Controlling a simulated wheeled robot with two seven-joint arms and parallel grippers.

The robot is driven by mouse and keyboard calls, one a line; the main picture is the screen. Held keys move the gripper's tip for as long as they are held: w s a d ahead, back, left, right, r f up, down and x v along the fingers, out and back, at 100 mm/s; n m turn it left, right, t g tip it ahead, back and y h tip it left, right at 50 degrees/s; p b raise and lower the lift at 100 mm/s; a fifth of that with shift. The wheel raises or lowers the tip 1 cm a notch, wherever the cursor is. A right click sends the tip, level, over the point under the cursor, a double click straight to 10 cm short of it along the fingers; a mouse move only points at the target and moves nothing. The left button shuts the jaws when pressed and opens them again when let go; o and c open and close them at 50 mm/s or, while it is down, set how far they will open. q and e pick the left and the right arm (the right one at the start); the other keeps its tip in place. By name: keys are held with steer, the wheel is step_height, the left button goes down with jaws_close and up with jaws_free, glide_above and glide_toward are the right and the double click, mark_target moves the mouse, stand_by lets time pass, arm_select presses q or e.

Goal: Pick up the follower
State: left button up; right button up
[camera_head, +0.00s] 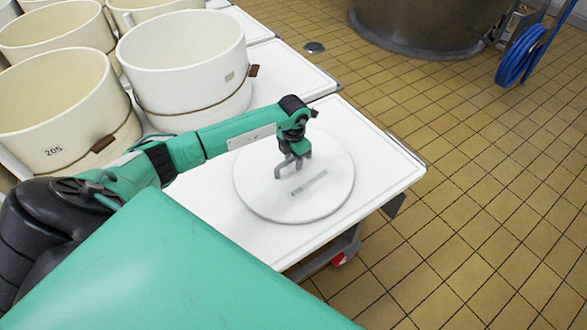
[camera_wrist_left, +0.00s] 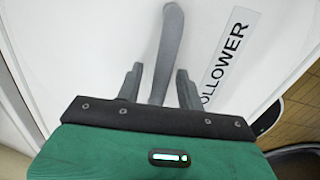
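The follower (camera_head: 328,152) is a white round disc lying flat on a white table top in the head view. A label strip (camera_head: 309,184) lies on it, and in the left wrist view the label (camera_wrist_left: 229,62) reads "FOLLOWER", partly covered. A grey bar-like handle (camera_wrist_left: 170,48) runs between the two fingers of my left gripper (camera_wrist_left: 160,72) in the left wrist view. The fingers are apart, with gaps on both sides of the handle. In the head view my left gripper (camera_head: 288,168) points down over the disc's middle. My right gripper is not in view.
Several cream round moulds (camera_head: 185,65) stand at the left, close to my left arm. The white table (camera_head: 385,165) has free room around the disc. Tiled floor lies open at the right.

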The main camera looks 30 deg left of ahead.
arm_select(q)
jaws_close()
stand_by(1.2)
steer(key=shift+w+r, duration=0.1)
steer(key=shift+r, duration=0.05)
